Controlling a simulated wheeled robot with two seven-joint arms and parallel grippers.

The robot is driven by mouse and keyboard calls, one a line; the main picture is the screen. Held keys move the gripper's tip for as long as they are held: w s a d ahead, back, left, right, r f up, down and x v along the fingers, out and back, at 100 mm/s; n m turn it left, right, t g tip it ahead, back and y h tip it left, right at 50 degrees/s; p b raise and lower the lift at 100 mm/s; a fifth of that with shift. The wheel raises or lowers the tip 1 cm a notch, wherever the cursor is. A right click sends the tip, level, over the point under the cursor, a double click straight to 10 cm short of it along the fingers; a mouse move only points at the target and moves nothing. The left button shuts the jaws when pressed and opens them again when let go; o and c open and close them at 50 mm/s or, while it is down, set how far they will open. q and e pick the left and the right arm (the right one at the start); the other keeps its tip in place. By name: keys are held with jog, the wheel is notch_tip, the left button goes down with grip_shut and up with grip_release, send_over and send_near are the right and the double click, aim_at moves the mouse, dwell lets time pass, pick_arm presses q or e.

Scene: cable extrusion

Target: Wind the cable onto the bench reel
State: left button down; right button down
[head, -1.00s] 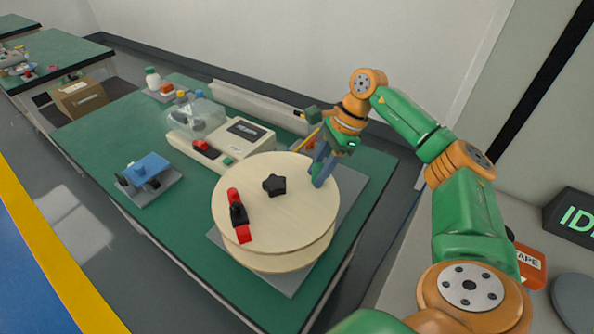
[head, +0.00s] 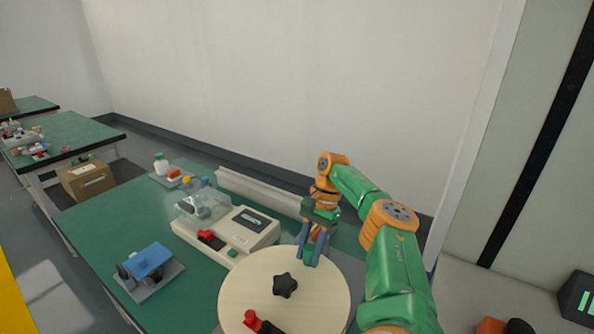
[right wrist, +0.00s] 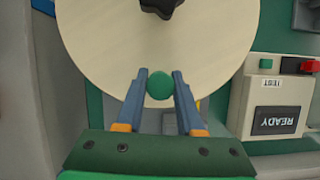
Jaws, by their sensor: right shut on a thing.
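The bench reel (head: 245,285) has a pale round wooden top with a black star knob (head: 286,285) at its centre. A red clip with a black part (head: 252,320) sits near its front left edge, cut by the frame. My right gripper (head: 311,258) points down at the reel's back right edge. In the right wrist view, its two fingers stand on either side of a round green knob (right wrist: 160,85) on the disc's rim, shut on it. The reel's pale disc (right wrist: 105,50) fills the upper part there. I cannot make out the cable. My left gripper is not in view.
A beige machine (head: 230,235) with a display and red and green buttons stands behind the reel on the green bench (head: 100,225). A blue fixture on a grey plate (head: 148,268) is at left. A wall stands close behind.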

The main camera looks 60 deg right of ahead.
aim_at(306, 248)
dwell(0.4)
jog(key=c, duration=0.5)
grip_release()
jog(key=shift+w, duration=0.1)
jog(key=shift+c, duration=0.2)
jog(key=shift+r, duration=0.15)
notch_tip(306, 248, up, 3)
jog(key=shift+w+f+p, duration=0.1)
jog(key=shift+f+p, duration=0.05)
jog(key=shift+p, duration=0.2)
jog(key=s+a+r+b, duration=0.5)
jog(key=s+a+r, duration=0.3)
jog(key=a+r, duration=0.2)
jog(key=shift+a+b, duration=0.35)
jog(key=shift+a, duration=0.55)
